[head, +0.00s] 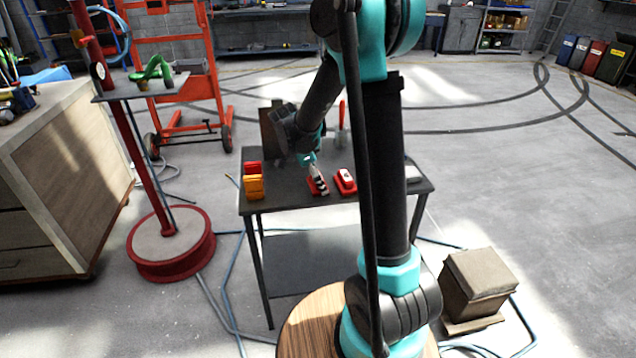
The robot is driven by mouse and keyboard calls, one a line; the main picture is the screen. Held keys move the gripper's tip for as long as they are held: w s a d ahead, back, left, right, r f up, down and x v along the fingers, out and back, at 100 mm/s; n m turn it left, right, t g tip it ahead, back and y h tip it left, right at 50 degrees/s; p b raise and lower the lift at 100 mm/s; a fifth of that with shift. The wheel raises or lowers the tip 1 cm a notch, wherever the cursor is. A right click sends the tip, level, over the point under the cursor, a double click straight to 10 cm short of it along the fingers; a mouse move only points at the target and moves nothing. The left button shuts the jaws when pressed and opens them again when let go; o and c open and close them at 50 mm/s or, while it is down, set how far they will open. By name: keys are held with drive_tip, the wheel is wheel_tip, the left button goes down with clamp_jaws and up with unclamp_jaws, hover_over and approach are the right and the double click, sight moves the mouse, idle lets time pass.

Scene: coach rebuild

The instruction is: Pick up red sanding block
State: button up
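A dark table (285,204) stands in front of me. My gripper (318,188) reaches down to its top, with its fingers at a small red block (311,187) that they partly cover. I cannot tell whether the fingers touch or close on this block. Another red block with a white patch on top (345,182) sits just right of the gripper, apart from it. At the table's left end are a red item (252,167) and an orange item (254,187), close together. Which red piece is the sanding block is too small to tell for sure.
A dark upright panel (271,137) and a red-handled tool (341,125) stand at the table's back. My arm hides part of the table's right side. A red-based stand (172,252) is at left, and a brown box (479,280) at lower right.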

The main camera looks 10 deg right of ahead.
wheel_tip(320, 180, up, 20)
idle(0.6)
